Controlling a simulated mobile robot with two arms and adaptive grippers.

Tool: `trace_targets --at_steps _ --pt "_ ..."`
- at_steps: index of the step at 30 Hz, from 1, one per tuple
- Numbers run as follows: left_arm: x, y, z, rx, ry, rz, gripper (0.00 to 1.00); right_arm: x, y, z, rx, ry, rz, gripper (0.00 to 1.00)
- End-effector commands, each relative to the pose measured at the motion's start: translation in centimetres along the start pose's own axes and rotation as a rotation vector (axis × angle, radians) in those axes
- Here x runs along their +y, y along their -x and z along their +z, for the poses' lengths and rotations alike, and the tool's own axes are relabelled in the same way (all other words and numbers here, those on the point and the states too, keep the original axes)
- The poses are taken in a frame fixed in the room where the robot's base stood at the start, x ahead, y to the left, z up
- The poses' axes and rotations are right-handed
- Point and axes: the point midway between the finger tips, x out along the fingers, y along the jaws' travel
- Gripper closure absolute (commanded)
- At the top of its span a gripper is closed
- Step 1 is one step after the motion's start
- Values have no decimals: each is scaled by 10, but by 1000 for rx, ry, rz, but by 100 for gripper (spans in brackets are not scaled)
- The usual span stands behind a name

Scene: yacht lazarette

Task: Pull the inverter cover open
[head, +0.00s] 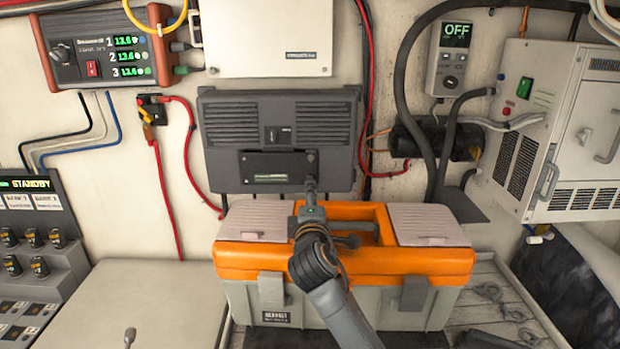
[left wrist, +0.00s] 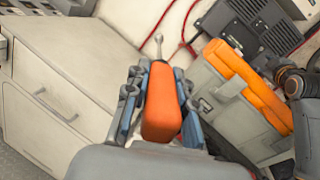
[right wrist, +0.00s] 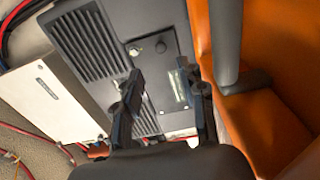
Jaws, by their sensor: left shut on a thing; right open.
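The dark grey vented unit (head: 225,135), which looks like the inverter, is on the wall. Its lower cover panel (head: 250,160) lies flat in the front and looks closed. The unit also shows in the right wrist view (right wrist: 85,45), with a small round fastener (right wrist: 160,47) on the panel. My right gripper (head: 311,186) is at the panel's lower right corner; its fingers (right wrist: 165,95) are open and empty in front of the panel. My left gripper (left wrist: 158,105) is shut on a screwdriver's orange handle (left wrist: 160,108); its metal shaft (left wrist: 159,45) points away.
An orange and grey toolbox (head: 440,262) stands directly below the unit, under my right arm. Red cables (head: 185,150) hang on the left. A white cabinet (head: 560,130) is on the right. A pale bench top (head: 150,290) at lower left is mostly clear.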

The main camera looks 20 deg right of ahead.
Motion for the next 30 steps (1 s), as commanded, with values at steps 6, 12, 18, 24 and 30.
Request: trace_targets --at_steps 6,12,18,24,30 --pt "-7 0 18 -2 0 0 100 4 -41 0 -2 1 -1 59" --pt "-9 0 25 -2 0 0 100 2 -66 0 -2 1 -1 59" --pt "-10 0 28 -2 0 -1 100 1 -78 0 0 1 0 59" --pt "-10 0 28 -2 0 -1 100 0 -80 0 0 -1 0 59" --pt "-10 0 28 -2 0 -1 100 0 -80 0 0 -1 0 76"
